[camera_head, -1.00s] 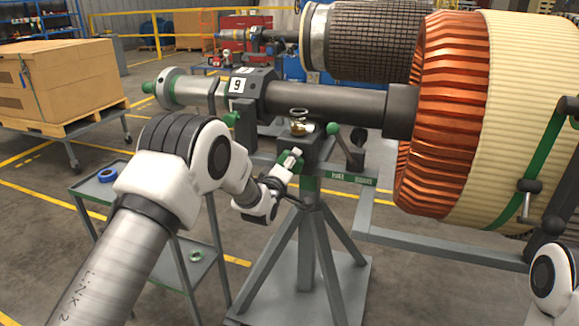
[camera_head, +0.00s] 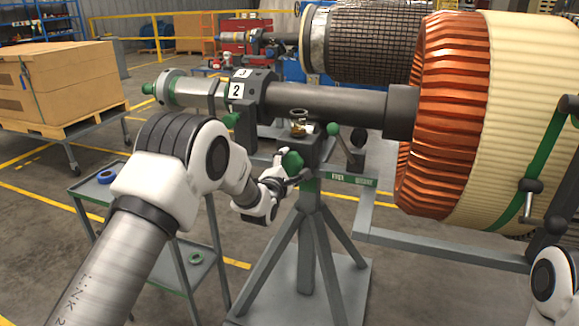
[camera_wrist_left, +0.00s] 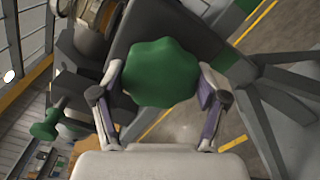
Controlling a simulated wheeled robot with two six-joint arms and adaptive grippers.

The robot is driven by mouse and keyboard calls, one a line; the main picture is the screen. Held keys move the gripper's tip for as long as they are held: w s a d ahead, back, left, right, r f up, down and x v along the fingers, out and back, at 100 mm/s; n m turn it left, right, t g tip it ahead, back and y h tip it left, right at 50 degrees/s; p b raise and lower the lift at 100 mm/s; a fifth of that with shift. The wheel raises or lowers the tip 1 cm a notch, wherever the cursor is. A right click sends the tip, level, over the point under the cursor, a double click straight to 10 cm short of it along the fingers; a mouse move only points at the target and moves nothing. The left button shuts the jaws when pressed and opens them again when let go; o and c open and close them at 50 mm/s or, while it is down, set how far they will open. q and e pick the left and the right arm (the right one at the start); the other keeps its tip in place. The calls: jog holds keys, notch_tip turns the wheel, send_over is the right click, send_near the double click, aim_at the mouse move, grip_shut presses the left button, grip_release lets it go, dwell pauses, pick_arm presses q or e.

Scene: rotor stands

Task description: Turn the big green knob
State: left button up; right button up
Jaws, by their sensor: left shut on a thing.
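The big green knob (camera_head: 292,162) is a lobed knob on the side of the grey rotor stand (camera_head: 309,185), just below its top. In the left wrist view the knob (camera_wrist_left: 160,72) fills the middle, between two fingers. My left gripper (camera_head: 286,168) reaches it from the left in the head view, with one finger above and one below. In the wrist view the left gripper (camera_wrist_left: 160,84) is shut on the knob, a finger against each side. My right gripper is out of view; only a white joint of that arm shows at the lower right.
A dark shaft (camera_head: 340,101) with number plates rests above the stand and runs into a large copper and cream rotor (camera_head: 449,110). A smaller green knob (camera_wrist_left: 46,124) sticks out at left in the wrist view. A grey cart (camera_head: 88,190) stands left of the stand.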

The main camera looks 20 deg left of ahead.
pick_arm(q)
jog(key=n, duration=0.5)
jog(key=shift+n, duration=0.3)
dwell(0.4)
jog(key=o, duration=1.2)
jog(key=shift+c, duration=0.2)
jog(key=s, duration=1.2)
jog(key=shift+a, duration=0.2)
jog(key=shift+f, duration=0.1)
